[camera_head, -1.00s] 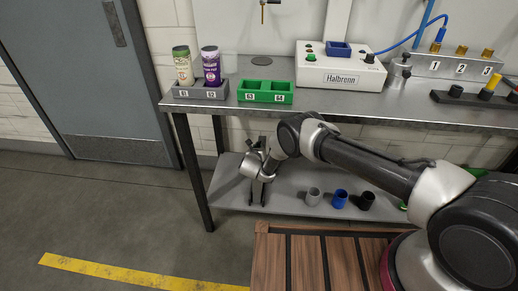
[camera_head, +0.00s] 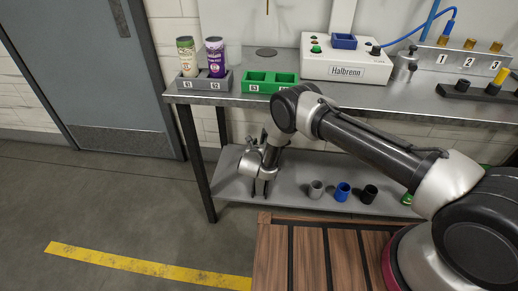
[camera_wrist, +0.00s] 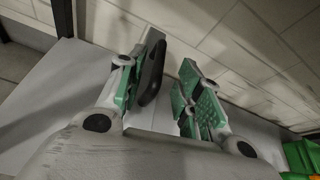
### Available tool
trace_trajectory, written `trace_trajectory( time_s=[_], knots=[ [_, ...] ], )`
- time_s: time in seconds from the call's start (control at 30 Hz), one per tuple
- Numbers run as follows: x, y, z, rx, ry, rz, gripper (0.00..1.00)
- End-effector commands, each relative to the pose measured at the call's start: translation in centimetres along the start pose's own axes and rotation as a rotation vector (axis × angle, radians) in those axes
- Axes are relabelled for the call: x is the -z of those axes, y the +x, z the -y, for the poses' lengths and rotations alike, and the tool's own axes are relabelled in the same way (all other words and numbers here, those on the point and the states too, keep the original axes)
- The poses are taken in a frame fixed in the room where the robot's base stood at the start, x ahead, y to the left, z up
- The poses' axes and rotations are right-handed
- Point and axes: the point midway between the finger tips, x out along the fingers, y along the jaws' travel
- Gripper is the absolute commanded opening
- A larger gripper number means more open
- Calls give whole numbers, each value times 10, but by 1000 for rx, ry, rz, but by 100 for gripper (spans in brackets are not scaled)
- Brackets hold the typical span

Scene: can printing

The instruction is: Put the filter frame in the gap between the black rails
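My gripper (camera_head: 261,189) is low over the left part of the grey lower shelf, beneath the bench. In the wrist view its fingers (camera_wrist: 170,95) stand apart, with green pads on them. A dark, flat, rounded piece (camera_wrist: 152,72) lies against the left finger side. A clear gap separates it from the right finger, and I cannot tell whether it is part of the finger or a separate thing. I cannot make out the filter frame or the black rails with certainty in either view.
The lower shelf (camera_head: 231,190) holds a grey cup (camera_head: 316,189), a blue cup (camera_head: 342,192) and a black cup (camera_head: 368,194) to the gripper's right. A table leg (camera_head: 197,160) stands to its left. Green bins (camera_wrist: 303,157) show in the wrist view.

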Motion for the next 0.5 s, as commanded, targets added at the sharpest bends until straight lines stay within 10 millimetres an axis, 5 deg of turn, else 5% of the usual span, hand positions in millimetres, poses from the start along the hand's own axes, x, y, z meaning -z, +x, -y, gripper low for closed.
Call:
trace_trajectory(
  time_s=[0.2,0.5],
  knots=[
    [0,-40,0,-1,-1,0,35],
    [0,-53,0,1,1,0,35]
  ],
)
